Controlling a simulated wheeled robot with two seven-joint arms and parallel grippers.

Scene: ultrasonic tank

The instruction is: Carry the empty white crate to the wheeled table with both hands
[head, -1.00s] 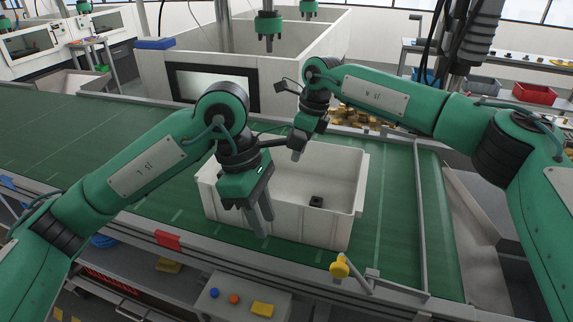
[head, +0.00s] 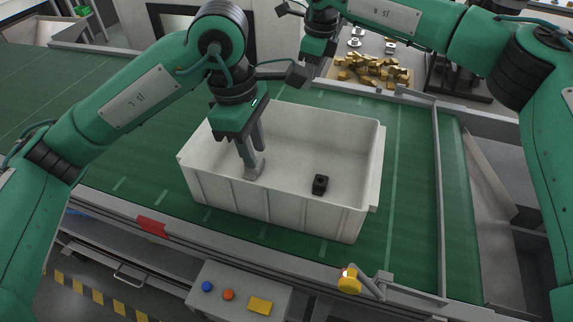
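The white crate (head: 270,202) stands on the green conveyor belt. It is not empty: a small black block (head: 320,184) lies on its floor. A small grey piece (head: 254,169) shows at my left fingertips, inside the crate. My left gripper (head: 251,160) points down over the crate's left part, its fingers reaching below the rim. Whether they touch or hold the grey piece is unclear. My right gripper (head: 314,66) hangs above and beyond the crate's far wall, apart from it; its fingers are poorly visible. I cannot make out the wheeled table.
The conveyor belt (head: 400,230) has free room left and right of the crate. A metal rail (head: 440,200) runs along its right side. Brass parts (head: 370,72) lie beyond the belt. A control box (head: 238,290) with buttons and a yellow knob (head: 349,281) stand at the front edge.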

